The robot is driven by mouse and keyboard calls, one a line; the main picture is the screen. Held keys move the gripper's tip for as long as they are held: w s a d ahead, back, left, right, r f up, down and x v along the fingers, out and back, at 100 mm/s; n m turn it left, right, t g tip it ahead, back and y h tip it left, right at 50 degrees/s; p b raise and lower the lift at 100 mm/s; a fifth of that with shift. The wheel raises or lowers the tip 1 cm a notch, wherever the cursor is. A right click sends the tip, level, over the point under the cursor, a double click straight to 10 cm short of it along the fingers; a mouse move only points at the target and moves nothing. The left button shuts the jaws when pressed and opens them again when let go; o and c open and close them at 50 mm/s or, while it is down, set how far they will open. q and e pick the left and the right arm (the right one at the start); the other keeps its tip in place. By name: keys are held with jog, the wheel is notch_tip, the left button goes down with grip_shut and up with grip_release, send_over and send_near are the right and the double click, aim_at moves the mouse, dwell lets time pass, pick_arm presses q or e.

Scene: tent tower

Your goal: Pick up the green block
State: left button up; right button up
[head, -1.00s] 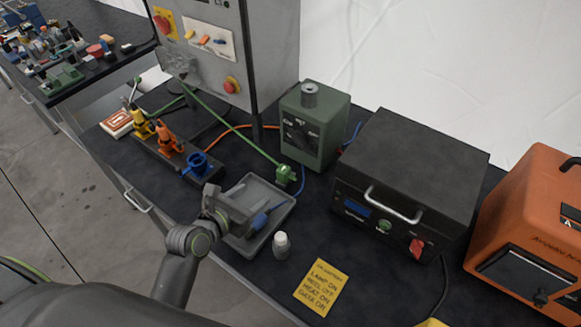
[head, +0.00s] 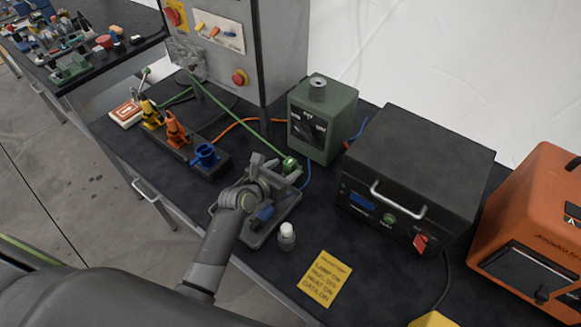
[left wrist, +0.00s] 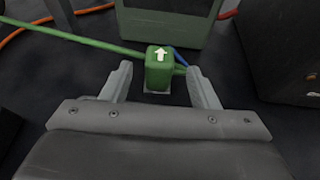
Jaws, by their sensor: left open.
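The green block (left wrist: 159,72) has a white arrow on its top and a green cable (left wrist: 75,37) running to it. In the head view the block (head: 290,164) shows just beyond my left gripper (head: 277,170), in front of the green box (head: 323,118). My left gripper is open. In the left wrist view its fingers (left wrist: 159,82) stand on either side of the block's near part, with gaps at both sides. The block's lower part sits on a small grey piece. My right gripper is not in view.
A grey tray (head: 283,211) with a blue piece (head: 264,213) lies under my left arm. A black box (head: 415,165) is to the right. A holder with yellow, orange and blue (head: 206,155) pieces is to the left.

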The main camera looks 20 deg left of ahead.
aim_at(287, 166)
pick_arm(q)
jog(key=shift+x, duration=2.15)
jog(key=shift+r, duration=0.1)
jog(key=shift+c, duration=0.2)
jog(key=c, duration=1.1)
jog(key=shift+r, duration=0.1)
jog(key=shift+c, duration=0.2)
